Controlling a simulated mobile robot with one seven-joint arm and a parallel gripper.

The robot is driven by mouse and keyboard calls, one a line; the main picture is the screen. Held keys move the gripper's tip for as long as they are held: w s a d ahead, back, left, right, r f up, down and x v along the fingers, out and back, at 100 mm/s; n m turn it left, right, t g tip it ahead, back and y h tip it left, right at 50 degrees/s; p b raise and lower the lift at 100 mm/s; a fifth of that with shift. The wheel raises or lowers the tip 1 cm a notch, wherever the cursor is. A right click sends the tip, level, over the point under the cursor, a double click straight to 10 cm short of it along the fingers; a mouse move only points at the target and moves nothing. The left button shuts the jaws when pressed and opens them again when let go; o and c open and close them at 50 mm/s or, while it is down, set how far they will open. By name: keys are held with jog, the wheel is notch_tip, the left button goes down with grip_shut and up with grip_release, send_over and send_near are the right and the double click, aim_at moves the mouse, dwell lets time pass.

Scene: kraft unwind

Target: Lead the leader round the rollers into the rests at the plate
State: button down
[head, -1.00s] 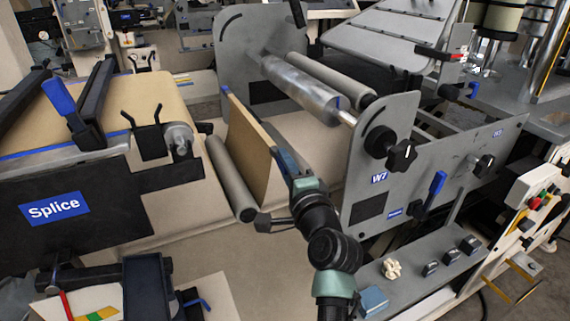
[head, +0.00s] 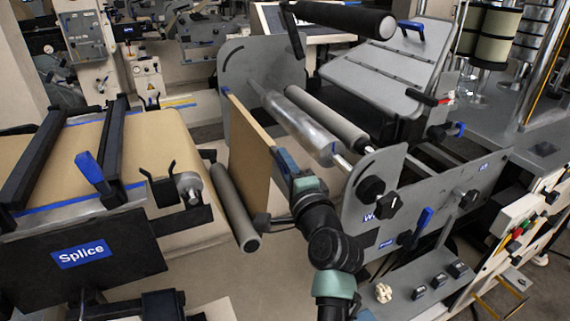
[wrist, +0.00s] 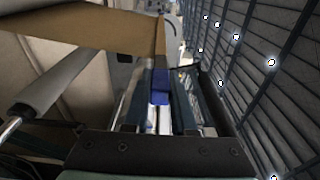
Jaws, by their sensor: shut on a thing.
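The leader is a brown kraft sheet (head: 250,155), standing nearly upright between the splice table and the machine frame. It also shows at the upper left of the wrist view (wrist: 112,38). My gripper (head: 284,163) is at the sheet's near right edge, shut on the leader's end piece; a blue part (wrist: 160,88) shows between the fingers. A grey roller (head: 232,203) lies low left of the sheet. A shiny metal roller (head: 304,126) and a grey roller (head: 330,115) lie right of it. A tilted grey plate (head: 375,78) stands behind; I cannot clearly make out the rests.
The splice table (head: 140,195) with kraft and black clamp bars is at left. The near side frame (head: 375,165) with black knobs stands close right of my gripper. A black roller (head: 345,18) hangs above. The floor between table and machine is open.

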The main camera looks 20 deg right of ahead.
notch_tip(320, 180, up, 10)
jog(key=p, duration=0.8)
jog(key=shift+f, duration=0.1)
jog(key=r+p, duration=0.2)
jog(key=d+r+p, duration=0.1)
jog(key=r, duration=0.1)
jog(key=shift+d+r+p, duration=0.1)
jog(key=shift+r+p, duration=0.3)
